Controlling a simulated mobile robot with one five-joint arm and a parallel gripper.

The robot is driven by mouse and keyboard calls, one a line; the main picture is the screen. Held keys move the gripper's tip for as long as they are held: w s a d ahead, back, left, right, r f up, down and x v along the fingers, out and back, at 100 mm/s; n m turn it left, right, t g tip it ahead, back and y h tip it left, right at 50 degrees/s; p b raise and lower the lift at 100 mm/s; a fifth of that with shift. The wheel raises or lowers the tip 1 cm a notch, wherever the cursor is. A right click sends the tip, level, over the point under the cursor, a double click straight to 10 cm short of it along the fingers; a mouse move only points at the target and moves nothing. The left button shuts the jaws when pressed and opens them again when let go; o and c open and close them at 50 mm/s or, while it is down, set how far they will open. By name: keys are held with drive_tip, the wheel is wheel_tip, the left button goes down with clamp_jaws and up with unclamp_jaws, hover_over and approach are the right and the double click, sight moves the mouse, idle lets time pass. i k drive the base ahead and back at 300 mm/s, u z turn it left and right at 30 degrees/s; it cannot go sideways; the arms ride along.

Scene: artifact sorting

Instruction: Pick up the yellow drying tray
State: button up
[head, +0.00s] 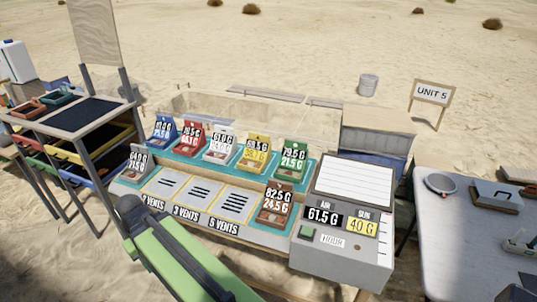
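The yellow tray (254,150) stands in the back row of the sorting bench, between the white tray (220,144) and the green tray (291,160). It has a tilted label panel with printed gram figures, and a small brownish piece seems to lie at its front. My green arm reaches up from the bottom edge. Its dark end (130,209) is at the bench's front left, well apart from the yellow tray. The fingers cannot be made out, and nothing held is visible.
Blue (164,130) and red (191,138) trays share the back row. A grey tray (138,162) stands left, a brown one (275,205) front right. Vent panels (202,201) lie between. A display box (342,225) is at right. A rack (75,118) with coloured drawers is left, a table (460,235) right.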

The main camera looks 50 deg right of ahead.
sight(257, 153)
drive_tip(key=i, duration=1.65)
